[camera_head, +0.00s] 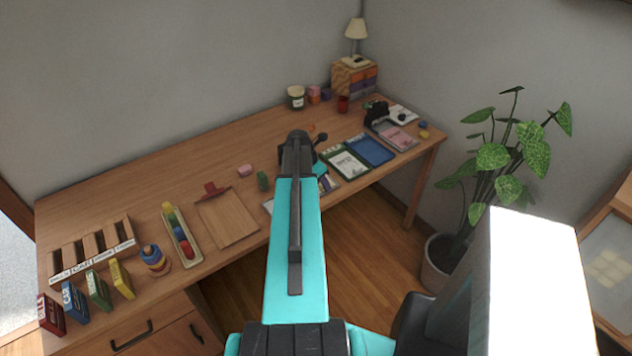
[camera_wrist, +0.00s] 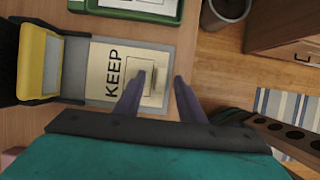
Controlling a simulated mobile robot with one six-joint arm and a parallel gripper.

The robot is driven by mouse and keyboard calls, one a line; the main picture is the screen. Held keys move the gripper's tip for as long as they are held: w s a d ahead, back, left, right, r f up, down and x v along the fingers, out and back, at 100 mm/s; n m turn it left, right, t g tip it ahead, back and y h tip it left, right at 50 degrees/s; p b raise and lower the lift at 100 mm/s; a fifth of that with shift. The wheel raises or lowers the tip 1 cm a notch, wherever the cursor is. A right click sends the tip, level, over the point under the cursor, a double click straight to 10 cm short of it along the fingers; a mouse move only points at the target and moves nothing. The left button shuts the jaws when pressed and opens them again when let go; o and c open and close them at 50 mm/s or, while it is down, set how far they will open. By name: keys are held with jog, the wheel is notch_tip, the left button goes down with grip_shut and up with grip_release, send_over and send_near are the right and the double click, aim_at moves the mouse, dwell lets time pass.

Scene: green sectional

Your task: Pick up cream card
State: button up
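In the wrist view, a cream card (camera_wrist: 102,75) with the word KEEP and a printed outline lies flat on a grey board or tray (camera_wrist: 75,72). My gripper (camera_wrist: 160,77) is open. In the head view my arm hides most of this spot.
A yellow and black object (camera_wrist: 38,60) stands at the board's left end. A green tray (camera_wrist: 165,17) lies beyond it; the head view shows a blue tray (camera_head: 371,151) beside it. The desk's front edge is close, with open floor (camera_head: 352,235) below.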

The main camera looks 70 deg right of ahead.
jog(key=shift+f, duration=0.15)
dwell(0.4)
grip_shut()
